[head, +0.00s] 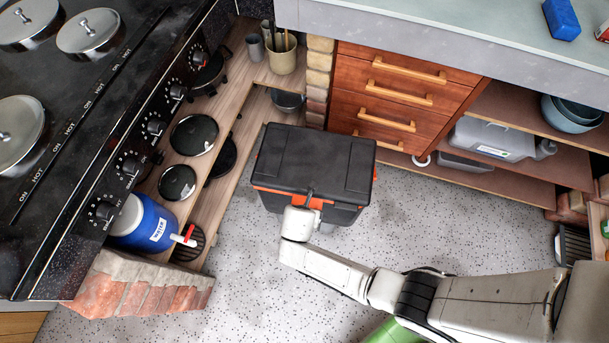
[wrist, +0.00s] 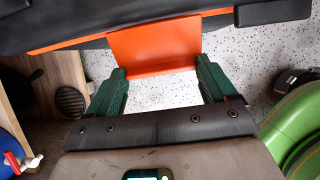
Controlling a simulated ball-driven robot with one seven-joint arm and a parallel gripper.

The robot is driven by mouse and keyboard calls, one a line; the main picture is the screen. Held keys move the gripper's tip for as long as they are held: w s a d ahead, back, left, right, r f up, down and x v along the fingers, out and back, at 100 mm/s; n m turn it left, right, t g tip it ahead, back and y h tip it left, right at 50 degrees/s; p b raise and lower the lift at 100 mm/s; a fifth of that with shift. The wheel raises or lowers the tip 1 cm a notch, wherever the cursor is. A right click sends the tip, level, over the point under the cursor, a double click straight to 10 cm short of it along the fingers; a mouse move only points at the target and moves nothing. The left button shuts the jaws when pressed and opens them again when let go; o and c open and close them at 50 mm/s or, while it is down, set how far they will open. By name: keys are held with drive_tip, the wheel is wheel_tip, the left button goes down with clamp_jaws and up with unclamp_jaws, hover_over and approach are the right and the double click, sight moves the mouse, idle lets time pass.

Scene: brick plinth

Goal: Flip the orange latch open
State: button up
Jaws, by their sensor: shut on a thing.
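A black toolbox with an orange rim (head: 315,160) sits on the speckled floor, lid down. The orange latch (wrist: 155,50) is a wide flap at the middle of its front edge in the wrist view, with the black lid edge (wrist: 200,12) above it. My gripper (wrist: 162,68) has one green finger at each side of the latch, shut on it near its lower edge. In the head view my wrist hides most of the latch; a bit of orange (head: 316,203) shows beside it.
A black stove (head: 95,120) and wooden shelves (head: 235,160) stand to the left, with a blue water jug (head: 143,222) below. Wooden drawers (head: 400,95) stand behind the box. A green rounded object (wrist: 298,135) is at the lower right. Floor left of my arm is clear.

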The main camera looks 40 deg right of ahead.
drive_tip(key=shift+r+y+p, duration=0.15)
drive_tip(key=shift+y+p, duration=0.15)
drive_tip(key=shift+p, duration=0.15)
drive_tip(key=shift+w, duration=0.1)
drive_tip(key=o, duration=0.9)
drive_tip(key=shift+c, duration=0.2)
drive_tip(key=p+v, duration=0.3)
drive_tip(key=v, duration=0.7)
drive_tip(key=shift+r, duration=0.4)
drive_tip(key=shift+w+a, duration=0.1)
